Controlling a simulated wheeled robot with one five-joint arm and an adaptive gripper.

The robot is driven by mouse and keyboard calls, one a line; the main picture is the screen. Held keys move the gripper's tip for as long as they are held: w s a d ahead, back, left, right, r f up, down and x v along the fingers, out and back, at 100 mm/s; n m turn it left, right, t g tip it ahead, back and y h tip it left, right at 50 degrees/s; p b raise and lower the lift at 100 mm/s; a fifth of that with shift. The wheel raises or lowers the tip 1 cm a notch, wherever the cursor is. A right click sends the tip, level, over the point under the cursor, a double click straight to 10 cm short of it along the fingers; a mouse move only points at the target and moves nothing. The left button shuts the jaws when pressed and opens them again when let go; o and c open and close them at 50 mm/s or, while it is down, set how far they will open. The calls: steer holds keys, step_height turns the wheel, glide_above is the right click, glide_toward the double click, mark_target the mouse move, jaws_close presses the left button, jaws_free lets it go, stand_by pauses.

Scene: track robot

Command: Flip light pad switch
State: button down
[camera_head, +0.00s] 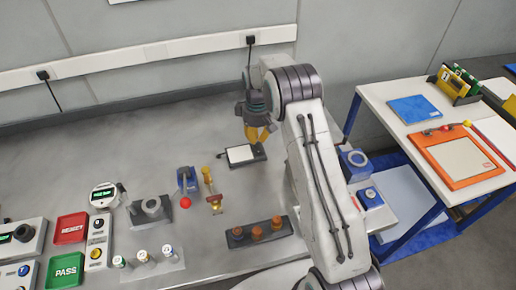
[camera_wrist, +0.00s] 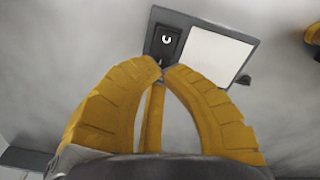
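The light pad is a dark flat box with a white panel (camera_head: 240,154), lying on the grey bench below my gripper in the head view. In the wrist view its white panel (camera_wrist: 212,52) is at upper right. The black switch (camera_wrist: 164,44), with a white mark, is beside the panel on the left. My gripper (camera_head: 262,138) has yellow fingers pointing down over the pad's right end. In the wrist view the fingertips (camera_wrist: 163,69) meet with nothing seen between them, just below the switch. I cannot tell whether they touch it.
A blue device (camera_head: 187,180) with a red knob and a brass fitting (camera_head: 212,192) stand front left of the pad. A dark block (camera_head: 258,232) with several copper-coloured pieces lies nearer. A white side table (camera_head: 390,95) is at right. Bench left of the pad is clear.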

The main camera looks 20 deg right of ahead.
mark_target(257, 145)
steer(key=shift+f+b, duration=0.95)
steer(key=shift+f, duration=0.5)
stand_by(0.7)
steer(key=shift+r, duration=0.1)
steer(key=shift+r+p, duration=2.25)
steer(key=shift+r, duration=1.25)
